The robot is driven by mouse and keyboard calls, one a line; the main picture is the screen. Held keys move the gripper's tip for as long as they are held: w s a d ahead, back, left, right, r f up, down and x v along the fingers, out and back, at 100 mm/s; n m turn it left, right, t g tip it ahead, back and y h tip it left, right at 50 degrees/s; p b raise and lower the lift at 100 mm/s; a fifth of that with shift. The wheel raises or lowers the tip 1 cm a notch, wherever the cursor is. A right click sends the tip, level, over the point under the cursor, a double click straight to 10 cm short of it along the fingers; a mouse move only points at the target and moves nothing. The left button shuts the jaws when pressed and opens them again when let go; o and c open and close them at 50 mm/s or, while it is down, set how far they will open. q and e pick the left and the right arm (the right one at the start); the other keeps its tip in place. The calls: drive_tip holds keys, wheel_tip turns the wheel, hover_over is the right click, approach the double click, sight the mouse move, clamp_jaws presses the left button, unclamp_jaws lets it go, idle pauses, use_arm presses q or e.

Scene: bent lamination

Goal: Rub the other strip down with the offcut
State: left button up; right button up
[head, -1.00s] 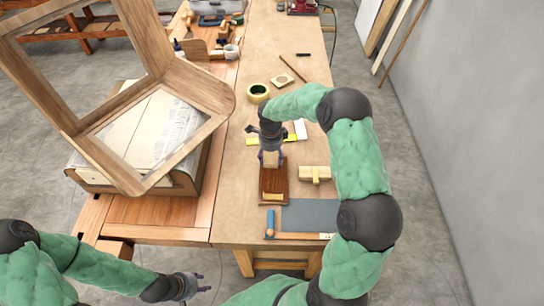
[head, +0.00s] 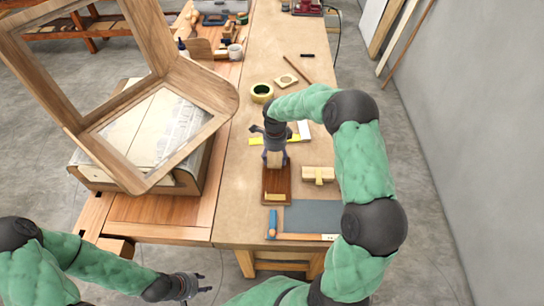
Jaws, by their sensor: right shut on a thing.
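A dark brown board (head: 277,184) lies on the bench with a pale strip (head: 275,197) across its near end. My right gripper (head: 274,152) is over the far end of the board, pointing down and shut on a small pale wooden block, the offcut (head: 274,160). The offcut's lower end is at the board's far part; I cannot tell whether it presses on a strip there, as the gripper and block hide that spot. My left gripper (head: 196,287) is empty, low over the floor off the bench's near edge, with its fingers apart.
A pale wooden block (head: 318,175) sits right of the board. A grey mat (head: 312,216), a blue-handled tool (head: 272,222) and a brush-like stick (head: 303,237) lie nearer. A tape roll (head: 262,92) stands farther back. A wooden frame (head: 150,110) takes up the left.

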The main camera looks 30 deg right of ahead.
drive_tip(key=shift+a+f, duration=0.1)
drive_tip(key=shift+a, duration=0.05)
idle(0.3)
drive_tip(key=shift+w+a+b, duration=0.3)
drive_tip(key=shift+w+a, duration=0.05)
drive_tip(key=shift+a, duration=0.15)
drive_tip(key=shift+d, duration=0.1)
drive_tip(key=shift+s+d, duration=0.45)
drive_tip(key=shift+d, duration=0.15)
drive_tip(key=shift+w+a, duration=0.1)
drive_tip(key=shift+a, duration=0.1)
drive_tip(key=shift+w+a+b, duration=0.35)
drive_tip(key=shift+a+b, duration=0.05)
drive_tip(key=shift+a, duration=0.1)
drive_tip(key=shift+d, duration=0.1)
